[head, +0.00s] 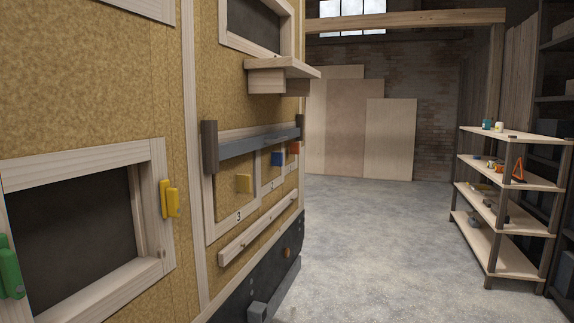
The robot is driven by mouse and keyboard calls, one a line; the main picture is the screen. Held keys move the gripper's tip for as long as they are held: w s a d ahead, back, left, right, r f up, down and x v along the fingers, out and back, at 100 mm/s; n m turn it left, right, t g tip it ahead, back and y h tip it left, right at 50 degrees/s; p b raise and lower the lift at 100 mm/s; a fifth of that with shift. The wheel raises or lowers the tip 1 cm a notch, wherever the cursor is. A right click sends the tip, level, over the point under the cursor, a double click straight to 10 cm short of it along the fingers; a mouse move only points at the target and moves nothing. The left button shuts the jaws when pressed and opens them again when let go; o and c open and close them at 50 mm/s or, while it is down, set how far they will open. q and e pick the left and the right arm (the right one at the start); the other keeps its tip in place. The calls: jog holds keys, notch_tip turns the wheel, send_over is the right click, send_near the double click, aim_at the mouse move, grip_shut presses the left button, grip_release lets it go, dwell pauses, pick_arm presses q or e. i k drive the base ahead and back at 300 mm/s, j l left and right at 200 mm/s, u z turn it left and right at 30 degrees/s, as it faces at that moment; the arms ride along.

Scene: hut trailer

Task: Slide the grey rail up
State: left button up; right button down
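The grey rail (258,144) is a long bar on the trailer's tan wall, right of the picture's lower left window opening. It runs across the top of a pale wooden frame (212,210), between two dark upright end pieces: a near one (209,147) and a far one (300,127). Neither of my grippers is in view, and nothing touches the rail.
A wooden shelf (288,68) juts out above the rail. A pale ledge (258,228) runs below the panels. Yellow (170,199) and green (10,268) pieces sit beside the window opening. A shelving unit (508,211) stands right; the concrete floor (380,240) between is clear.

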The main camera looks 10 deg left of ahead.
aim_at(231, 149)
jog(key=i+l+u, duration=0.15)
jog(key=i+u, duration=0.3)
jog(key=i+l+u, duration=0.3)
jog(key=i+u, duration=0.15)
jog(key=i+l+u, duration=0.45)
jog(key=i+l, duration=0.05)
